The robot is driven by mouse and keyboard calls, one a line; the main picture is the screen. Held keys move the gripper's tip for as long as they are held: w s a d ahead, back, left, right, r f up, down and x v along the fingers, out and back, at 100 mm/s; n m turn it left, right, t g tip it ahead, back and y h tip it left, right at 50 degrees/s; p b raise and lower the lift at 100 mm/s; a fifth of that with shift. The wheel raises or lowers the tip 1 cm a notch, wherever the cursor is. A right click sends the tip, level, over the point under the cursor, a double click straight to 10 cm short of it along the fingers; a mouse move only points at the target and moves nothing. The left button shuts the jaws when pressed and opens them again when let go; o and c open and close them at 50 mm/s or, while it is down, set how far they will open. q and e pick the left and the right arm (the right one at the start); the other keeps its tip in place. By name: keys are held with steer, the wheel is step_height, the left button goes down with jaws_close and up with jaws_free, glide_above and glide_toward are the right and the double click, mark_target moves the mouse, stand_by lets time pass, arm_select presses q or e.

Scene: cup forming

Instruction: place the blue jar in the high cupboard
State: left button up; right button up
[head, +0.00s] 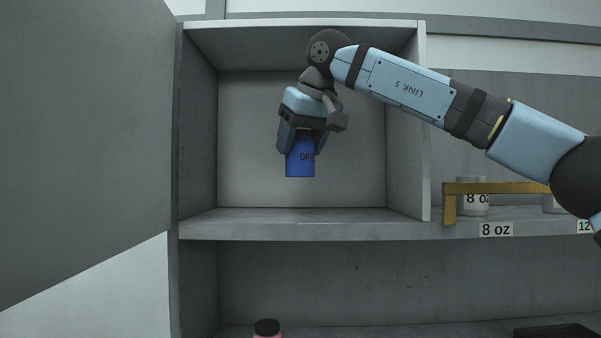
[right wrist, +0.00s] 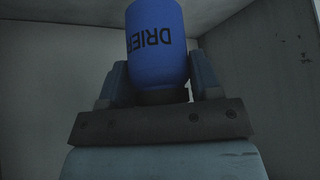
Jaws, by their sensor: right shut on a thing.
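The blue jar (head: 300,163), with dark lettering, is held by my right gripper (head: 301,143) from above. It hangs upright inside the opening of the high cupboard (head: 202,130), above the cupboard's floor, with a visible gap below it. In the right wrist view the blue jar (right wrist: 157,45) sits between the two fingers of the right gripper (right wrist: 160,85), and its lettering reads "DRIER" upside down. The jar's top is hidden by the gripper in the head view. My left gripper is not in view.
A large grey panel (head: 80,120) fills the left side. Right of the cupboard, a shelf holds a white cup (head: 473,197) behind a yellow rail (head: 495,188), with an "8 oz" label (head: 495,230). A black-lidded pink jar (head: 267,329) stands below. The cupboard floor (head: 300,222) looks clear.

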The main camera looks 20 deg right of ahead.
mark_target(313, 146)
steer(key=shift+w+d+r, duration=0.1)
steer(key=shift+w+d, duration=0.15)
steer(key=shift+w, duration=0.55)
step_height(313, 146, down, 2)
steer(key=shift+f, duration=0.25)
step_height(313, 146, down, 4)
steer(key=shift+s+f+p, duration=0.1)
steer(key=shift+s+p, duration=0.05)
steer(key=shift+p, duration=0.25)
steer(key=shift+w+f+p, duration=0.15)
steer(key=shift+w+p, duration=0.1)
steer(key=shift+p, duration=0.05)
steer(key=shift+f, duration=0.3)
steer(key=o, duration=1)
steer(key=shift+r, duration=0.3)
steer(key=b+v, duration=0.1)
steer(key=v, duration=1.1)
steer(key=shift+s+f+b, duration=0.1)
steer(key=shift+b, duration=0.2)
